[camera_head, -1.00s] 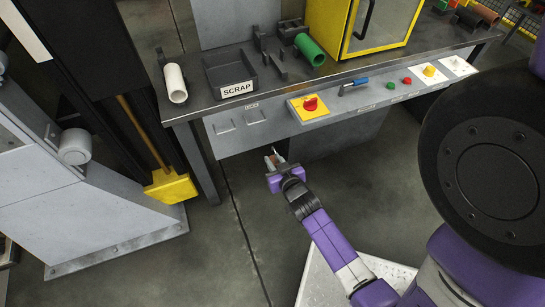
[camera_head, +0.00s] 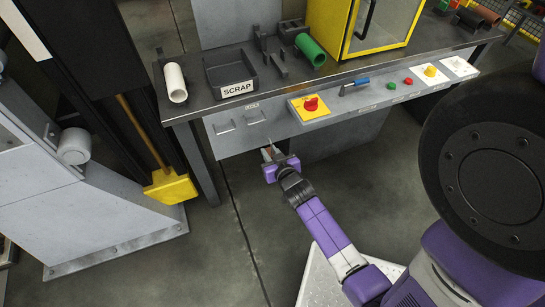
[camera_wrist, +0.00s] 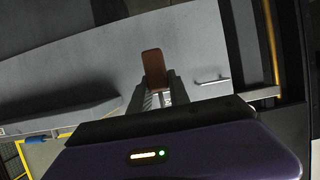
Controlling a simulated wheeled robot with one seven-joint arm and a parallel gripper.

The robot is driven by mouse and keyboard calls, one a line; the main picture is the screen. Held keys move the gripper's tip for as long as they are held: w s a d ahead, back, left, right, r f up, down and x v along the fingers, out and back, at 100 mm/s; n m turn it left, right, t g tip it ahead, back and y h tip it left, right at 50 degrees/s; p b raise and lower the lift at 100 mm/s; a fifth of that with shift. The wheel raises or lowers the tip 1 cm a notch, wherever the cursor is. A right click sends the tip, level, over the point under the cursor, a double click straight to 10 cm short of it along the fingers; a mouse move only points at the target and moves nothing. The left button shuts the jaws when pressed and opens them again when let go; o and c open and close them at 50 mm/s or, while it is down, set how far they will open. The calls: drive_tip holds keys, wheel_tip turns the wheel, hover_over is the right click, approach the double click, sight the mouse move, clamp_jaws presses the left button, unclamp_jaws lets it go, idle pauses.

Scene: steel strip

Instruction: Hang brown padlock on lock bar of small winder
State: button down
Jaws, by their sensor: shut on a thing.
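The brown padlock (camera_wrist: 154,68) is held between the fingers of my gripper (camera_wrist: 158,97). Its brown body stands out past the fingertips in the wrist view, and a bright metal part shows between the fingers. In the head view my gripper (camera_head: 269,154) is just below the lower edge of the bench's grey front panel, and the padlock there is mostly hidden. Two small bars, a left one (camera_head: 226,126) and a right one (camera_head: 256,117), sit on that panel. A metal bar (camera_wrist: 211,81) also shows right of the padlock in the wrist view. I cannot read which belongs to the small winder.
A red knob on a yellow plate (camera_head: 310,105) and a blue handle (camera_head: 355,86) are on the panel right of the bars. The SCRAP tray (camera_head: 230,76) stands on the bench top. A bench leg (camera_head: 196,165) is left of my gripper.

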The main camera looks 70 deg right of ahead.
drive_tip(key=shift+w+d+b, duration=0.4)
drive_tip(key=shift+w+d, duration=0.95)
drive_tip(key=shift+d, duration=0.2)
drive_tip(key=shift+w+d+b, duration=0.35)
drive_tip(key=shift+w+d, duration=0.95)
drive_tip(key=shift+d, duration=0.25)
drive_tip(key=shift+w+d+b, duration=0.4)
drive_tip(key=shift+w+d, duration=0.95)
drive_tip(key=shift+d, duration=0.2)
drive_tip(key=shift+d+f+b, duration=0.1)
drive_tip(key=shift+f+b, duration=0.4)
drive_tip(key=shift+r, duration=0.2)
drive_tip(key=shift+r+p, duration=0.35)
drive_tip(key=shift+p, duration=0.15)
drive_tip(key=shift+f, duration=0.25)
drive_tip(key=shift+f+b, duration=1)
drive_tip(key=shift+b, duration=0.15)
drive_tip(key=shift+f+b, duration=0.6)
